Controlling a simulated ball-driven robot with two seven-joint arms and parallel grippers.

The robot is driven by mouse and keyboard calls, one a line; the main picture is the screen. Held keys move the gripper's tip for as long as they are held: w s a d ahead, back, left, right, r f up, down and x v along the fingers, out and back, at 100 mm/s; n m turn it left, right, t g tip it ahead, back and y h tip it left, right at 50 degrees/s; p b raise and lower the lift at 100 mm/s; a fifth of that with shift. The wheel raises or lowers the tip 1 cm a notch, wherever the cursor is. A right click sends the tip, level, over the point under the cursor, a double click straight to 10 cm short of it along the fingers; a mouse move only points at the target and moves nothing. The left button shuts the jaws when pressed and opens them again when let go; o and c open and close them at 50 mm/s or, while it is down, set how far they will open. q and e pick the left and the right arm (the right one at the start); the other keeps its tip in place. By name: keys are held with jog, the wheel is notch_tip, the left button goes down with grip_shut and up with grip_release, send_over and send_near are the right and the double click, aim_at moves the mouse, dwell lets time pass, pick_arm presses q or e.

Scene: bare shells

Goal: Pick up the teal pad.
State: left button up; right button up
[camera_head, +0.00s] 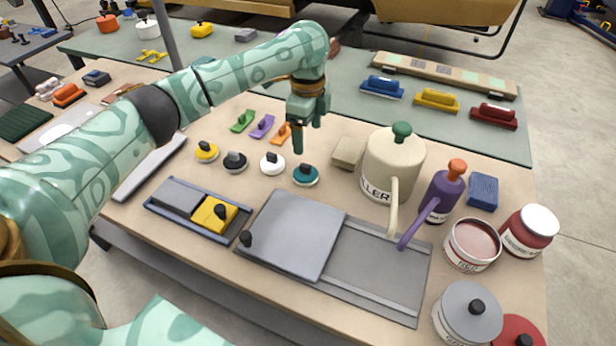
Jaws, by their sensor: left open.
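The teal pad (305,176) is a small round disc with a black knob on top. It lies flat on the near table, at the right end of a row of round pads. My left gripper (300,138) points down and is open and empty. In the picture it is just above the teal pad, with its tips apart from the knob. How high it hangs over the table is hard to tell. My right gripper is not in view.
A white pad (272,163), a dark grey pad (235,162) and a yellow pad (206,152) lie left of the teal one. A beige block (349,153) and a cream bottle (393,165) stand to the right. A grey sliding panel (293,235) lies in front.

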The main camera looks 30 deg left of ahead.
aim_at(305, 165)
pick_arm(q)
notch_tip(305, 165, down, 7)
jog(key=shift+r+b, duration=0.15)
jog(key=shift+b, duration=1.05)
jog(key=shift+s+f+b, duration=0.15)
jog(key=shift+f+b, duration=0.2)
jog(key=shift+f, duration=0.15)
notch_tip(305, 165, down, 4)
jog(key=b, duration=0.2)
jog(key=shift+s+a+f+b, duration=0.15)
jog(key=shift+f+b, duration=0.1)
jog(key=shift+b, duration=0.1)
jog(key=shift+r, duration=0.2)
jog(key=shift+s, duration=0.1)
jog(key=c, duration=1)
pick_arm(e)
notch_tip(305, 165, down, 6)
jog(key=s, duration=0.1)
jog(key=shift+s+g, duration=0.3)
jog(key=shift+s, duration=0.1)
